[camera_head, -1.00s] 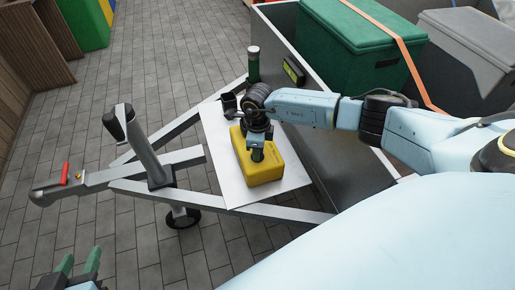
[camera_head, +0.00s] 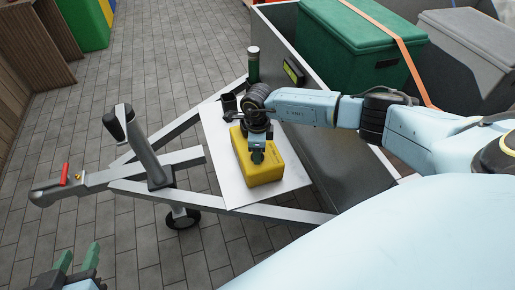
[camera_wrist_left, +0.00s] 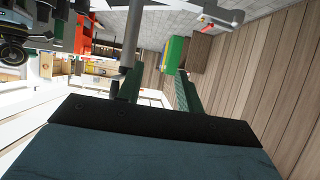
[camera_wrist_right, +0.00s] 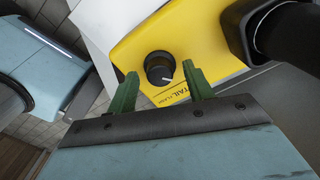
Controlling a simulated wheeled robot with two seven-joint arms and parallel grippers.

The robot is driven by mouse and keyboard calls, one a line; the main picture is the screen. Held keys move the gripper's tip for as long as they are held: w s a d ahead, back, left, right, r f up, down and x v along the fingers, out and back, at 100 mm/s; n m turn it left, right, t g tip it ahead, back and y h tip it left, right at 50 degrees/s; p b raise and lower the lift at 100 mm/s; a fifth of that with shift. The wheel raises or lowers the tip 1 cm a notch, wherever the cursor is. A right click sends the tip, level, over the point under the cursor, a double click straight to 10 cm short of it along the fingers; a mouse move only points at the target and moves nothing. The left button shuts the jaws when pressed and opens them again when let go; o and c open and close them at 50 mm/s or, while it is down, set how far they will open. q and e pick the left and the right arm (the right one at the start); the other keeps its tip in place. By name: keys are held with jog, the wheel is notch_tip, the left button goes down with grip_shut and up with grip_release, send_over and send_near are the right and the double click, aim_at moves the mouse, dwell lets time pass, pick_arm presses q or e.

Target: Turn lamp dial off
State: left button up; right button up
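A yellow lamp box (camera_head: 264,166) sits on the white plate of the trailer drawbar. In the right wrist view the box (camera_wrist_right: 205,35) carries a round black dial (camera_wrist_right: 157,66) whose white mark points toward the lower right, near printed lettering. My right gripper (camera_wrist_right: 160,69) is open, its green fingers apart on either side of the dial in that view; I cannot tell whether they touch it. In the head view the gripper (camera_head: 257,152) is over the box and largely covers the dial. My left gripper (camera_head: 78,257) is open and empty at the lower left; its fingers also show in the left wrist view (camera_wrist_left: 156,76).
A jockey-wheel post (camera_head: 145,150) and a hitch with a red lever (camera_head: 64,174) stand left of the box. A dark green cylinder (camera_head: 253,66) stands behind it. The trailer wall (camera_head: 325,140) and a green chest (camera_head: 345,45) are at the right.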

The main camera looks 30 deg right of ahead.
notch_tip(320, 180, up, 5)
jog(key=shift+f+p, duration=0.15)
jog(key=shift+p, duration=0.9)
pick_arm(q)
jog(key=s+a+f+g+y+p, duration=0.1)
jog(key=s+a+f+g, duration=0.25)
jog(key=s, duration=0.25)
jog(key=s+a+f+g+y+p, duration=0.1)
jog(key=s+a+f+g+y, duration=0.1)
jog(key=s+f+g, duration=0.3)
pick_arm(e)
notch_tip(320, 180, up, 4)
jog(key=shift+f, duration=0.1)
pick_arm(q)
jog(key=shift+w+a+f+n+g+p, duration=0.15)
jog(key=shift+w+f+p, duration=0.1)
jog(key=shift+f, duration=0.65)
jog(key=shift+w+a+f+n+g+p, duration=0.15)
jog(key=shift+f+p, duration=0.1)
jog(key=shift+f, duration=0.6)
pick_arm(e)
jog(key=shift+r, duration=2.45)
